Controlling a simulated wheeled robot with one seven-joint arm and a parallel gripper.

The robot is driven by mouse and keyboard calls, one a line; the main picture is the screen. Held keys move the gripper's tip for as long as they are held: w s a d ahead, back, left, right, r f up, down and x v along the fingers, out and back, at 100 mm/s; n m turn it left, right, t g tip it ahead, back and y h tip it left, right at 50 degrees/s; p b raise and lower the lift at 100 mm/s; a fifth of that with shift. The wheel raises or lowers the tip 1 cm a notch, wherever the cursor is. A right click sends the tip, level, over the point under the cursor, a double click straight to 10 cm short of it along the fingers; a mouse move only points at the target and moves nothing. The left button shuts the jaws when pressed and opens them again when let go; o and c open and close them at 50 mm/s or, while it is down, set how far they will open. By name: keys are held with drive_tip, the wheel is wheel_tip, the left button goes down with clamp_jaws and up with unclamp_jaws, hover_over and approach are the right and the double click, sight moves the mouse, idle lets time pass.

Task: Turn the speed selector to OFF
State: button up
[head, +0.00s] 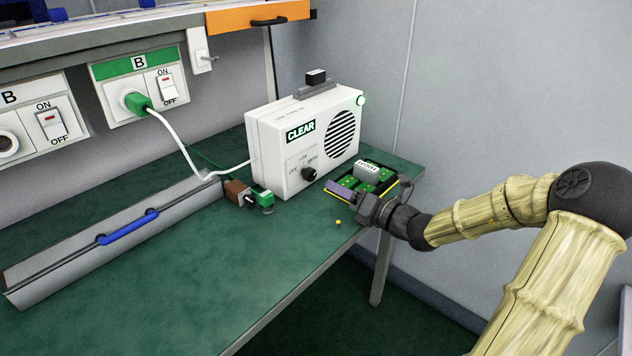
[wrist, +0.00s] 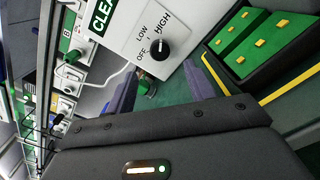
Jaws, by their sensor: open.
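The speed selector (head: 309,174) is a round black knob low on the front of a white box (head: 270,150). In the wrist view the knob (wrist: 159,48) has the labels OFF, LOW and HIGH around its left and upper sides. A small pale mark shows on the knob, but I cannot tell surely which label it points at. My gripper (head: 345,190) is in front of the box at its lower right. In the wrist view my gripper (wrist: 161,75) is open and empty, with the knob beyond and between its two greyish-purple fingers, apart from them.
A green-and-brown plug piece (head: 262,197) lies left of the knob. A grey trunking (head: 110,240) runs along the left.

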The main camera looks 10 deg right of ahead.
sight(313, 175)
drive_tip(key=b+x, duration=0.2)
drive_tip(key=x, duration=0.6)
drive_tip(key=shift+w+a, duration=0.25)
drive_tip(key=shift+w, duration=0.05)
drive_tip(key=c, duration=1)
